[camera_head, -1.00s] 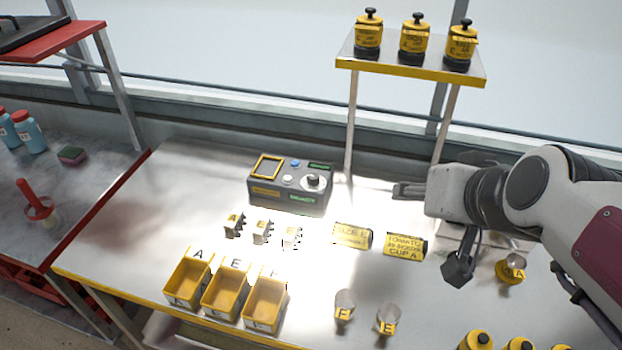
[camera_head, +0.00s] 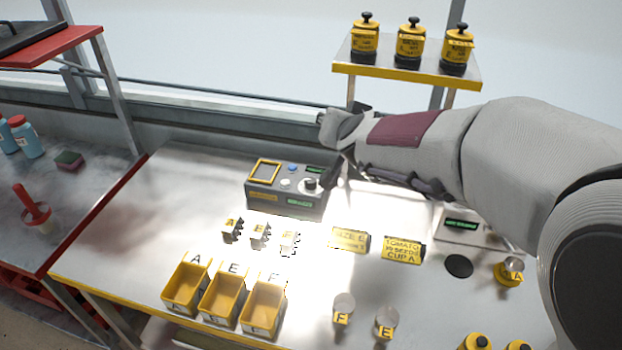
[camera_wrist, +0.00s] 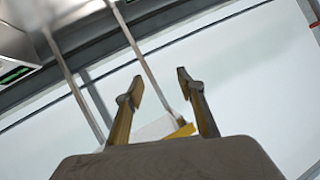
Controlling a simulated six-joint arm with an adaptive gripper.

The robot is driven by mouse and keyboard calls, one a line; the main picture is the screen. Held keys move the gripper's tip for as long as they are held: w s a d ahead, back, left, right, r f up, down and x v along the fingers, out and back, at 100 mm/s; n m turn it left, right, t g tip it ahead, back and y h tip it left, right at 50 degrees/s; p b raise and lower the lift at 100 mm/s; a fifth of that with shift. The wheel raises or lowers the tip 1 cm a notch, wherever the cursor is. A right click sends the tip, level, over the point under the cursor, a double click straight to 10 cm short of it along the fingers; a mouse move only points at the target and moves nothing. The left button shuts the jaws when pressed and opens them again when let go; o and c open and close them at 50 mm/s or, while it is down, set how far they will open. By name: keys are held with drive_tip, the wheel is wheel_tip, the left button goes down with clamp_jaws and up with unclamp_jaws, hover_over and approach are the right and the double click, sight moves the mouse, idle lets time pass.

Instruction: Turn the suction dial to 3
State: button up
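The grey control unit (camera_head: 284,203) stands at the back of the bench in the head view. The suction dial (camera_head: 310,185), a pale round knob, is on its right part, below a small green display; its setting is too small to read. A yellow-framed panel and a blue button sit left of it. My arm reaches in from the right, its end above and to the right of the unit, apart from the dial. My gripper (camera_wrist: 160,84) shows in the wrist view with two fingers spread, empty between the tips. The dial cannot be made out in the wrist view.
Small lettered blocks (camera_head: 260,235), yellow bins (camera_head: 222,296) and yellow labels (camera_head: 403,250) lie in front of the unit. A raised shelf (camera_head: 405,72) with yellow-black canisters stands behind my arm. A scale (camera_head: 462,226) is at right. The bench left of the unit is clear.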

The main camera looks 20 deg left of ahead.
drive_tip(key=w+a+f+m+h, duration=0.1)
drive_tip(key=w+a+f, duration=0.3)
drive_tip(key=a+f, duration=0.1)
drive_tip(key=m+t+h, duration=0.1)
drive_tip(key=m+h, duration=0.1)
drive_tip(key=h, duration=0.4)
approach(309, 182)
drive_tip(key=shift+x, duration=0.85)
drive_tip(key=shift+f, duration=0.1)
drive_tip(key=shift+x, duration=3.85)
clamp_jaws()
